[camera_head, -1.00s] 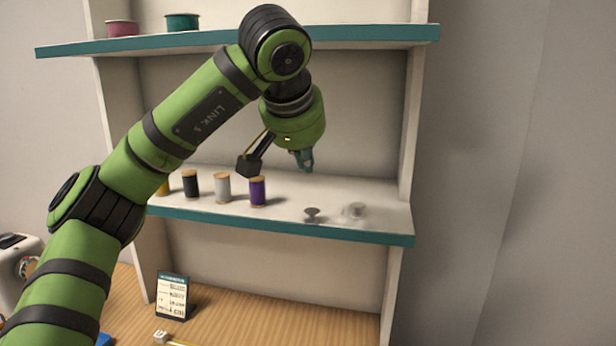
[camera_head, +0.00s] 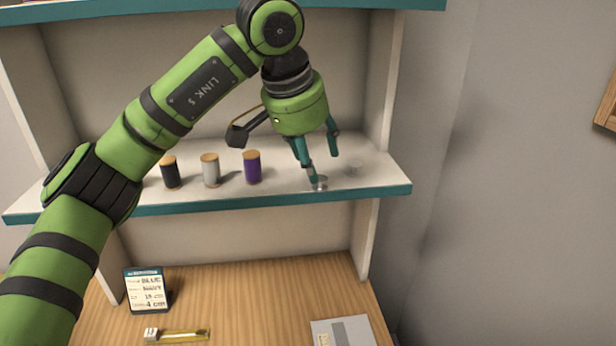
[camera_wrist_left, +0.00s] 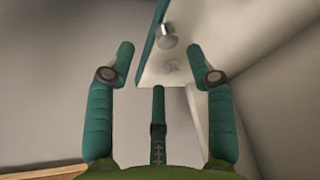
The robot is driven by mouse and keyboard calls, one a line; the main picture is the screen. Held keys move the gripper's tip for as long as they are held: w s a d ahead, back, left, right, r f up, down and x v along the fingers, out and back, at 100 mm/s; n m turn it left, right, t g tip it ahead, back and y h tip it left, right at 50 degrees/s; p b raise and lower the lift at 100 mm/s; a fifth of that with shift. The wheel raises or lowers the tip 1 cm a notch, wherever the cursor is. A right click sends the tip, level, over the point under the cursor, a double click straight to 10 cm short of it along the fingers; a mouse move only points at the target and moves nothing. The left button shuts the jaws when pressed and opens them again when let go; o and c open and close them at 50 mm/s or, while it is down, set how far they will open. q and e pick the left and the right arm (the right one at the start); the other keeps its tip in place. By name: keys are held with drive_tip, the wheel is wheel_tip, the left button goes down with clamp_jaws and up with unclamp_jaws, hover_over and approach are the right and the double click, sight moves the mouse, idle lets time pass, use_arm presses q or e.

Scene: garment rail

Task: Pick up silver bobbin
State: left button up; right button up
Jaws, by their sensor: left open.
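The silver bobbin (camera_head: 319,185) stands on the middle shelf near its front edge, partly hidden behind a finger of my left gripper. In the left wrist view the silver bobbin (camera_wrist_left: 167,37) shows near the top, beyond the fingertips. My left gripper (camera_head: 322,168) is open, points down and is over the shelf by the bobbin. In the left wrist view the gripper (camera_wrist_left: 160,60) has its fingers spread with nothing between them held. I cannot tell whether a finger touches the bobbin. My right gripper is not in view.
A clear bobbin (camera_head: 354,169) stands just right of the silver one. Purple (camera_head: 252,167), grey (camera_head: 210,170) and black (camera_head: 170,173) thread spools stand to the left. The shelf's right side panel (camera_head: 382,90) is close to the gripper. A card stand (camera_head: 147,290) is below.

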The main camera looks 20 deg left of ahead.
sight(320, 179)
use_arm(q)
drive_tip(key=w+f+p, duration=0.2)
drive_tip(key=shift+w+d+f, duration=0.1)
drive_tip(key=shift+d+f, duration=0.1)
drive_tip(key=shift+f, duration=0.2)
drive_tip(key=x, duration=0.2)
drive_tip(key=shift+a+f+p, duration=0.2)
drive_tip(key=shift+f+p, duration=0.2)
drive_tip(key=c, duration=0.7)
drive_tip(key=shift+c, duration=0.2)
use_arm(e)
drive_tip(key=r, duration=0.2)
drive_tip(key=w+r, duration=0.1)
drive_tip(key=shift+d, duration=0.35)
